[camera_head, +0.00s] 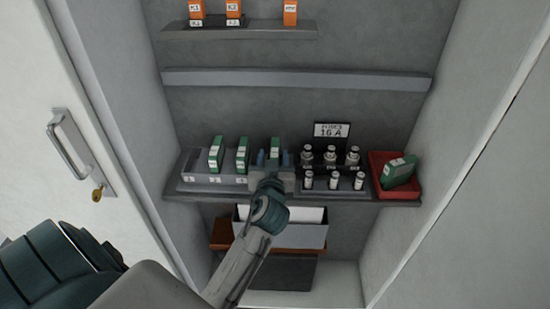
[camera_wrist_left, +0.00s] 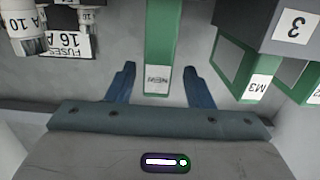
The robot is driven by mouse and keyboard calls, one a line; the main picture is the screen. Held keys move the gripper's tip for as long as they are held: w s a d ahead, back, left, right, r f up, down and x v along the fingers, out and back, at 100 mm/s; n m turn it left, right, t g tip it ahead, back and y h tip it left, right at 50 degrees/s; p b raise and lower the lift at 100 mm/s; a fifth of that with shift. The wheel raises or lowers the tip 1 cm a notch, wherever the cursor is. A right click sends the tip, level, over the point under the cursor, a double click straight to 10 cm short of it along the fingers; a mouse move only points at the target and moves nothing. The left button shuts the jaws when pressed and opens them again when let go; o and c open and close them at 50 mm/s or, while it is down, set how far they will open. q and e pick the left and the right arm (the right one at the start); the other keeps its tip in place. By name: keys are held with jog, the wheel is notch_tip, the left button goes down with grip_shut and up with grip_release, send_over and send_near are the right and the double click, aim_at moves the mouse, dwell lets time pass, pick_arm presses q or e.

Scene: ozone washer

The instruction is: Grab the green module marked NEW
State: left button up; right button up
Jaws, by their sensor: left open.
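The green module marked NEW (camera_wrist_left: 158,45) stands upright on the shelf in the left wrist view, its white label towards my gripper. In the head view its green top (camera_head: 274,147) shows between my left gripper's fingers, with the rest hidden by the gripper. My left gripper (camera_head: 272,161) is open in front of it. In the left wrist view, the blue fingers of the gripper (camera_wrist_left: 159,70) stand one on each side of the module, with a gap on both sides. My right gripper is not in view.
Green modules (camera_head: 216,153) stand in a grey rack (camera_head: 196,183) close on the left. A fuse holder (camera_head: 335,192) with several fuses stands close on the right. A red bin (camera_head: 379,160) holds another green module (camera_head: 398,172). Another shelf (camera_head: 300,80) runs above.

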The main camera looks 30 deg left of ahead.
aim_at(275, 151)
pick_arm(q)
jog(key=p+x, duration=0.1)
jog(key=x, duration=0.2)
jog(key=shift+w+a+f, duration=0.1)
jog(key=shift+w+f, duration=0.1)
jog(key=shift+w, duration=0.15)
jog(key=shift+r, duration=0.1)
grip_shut()
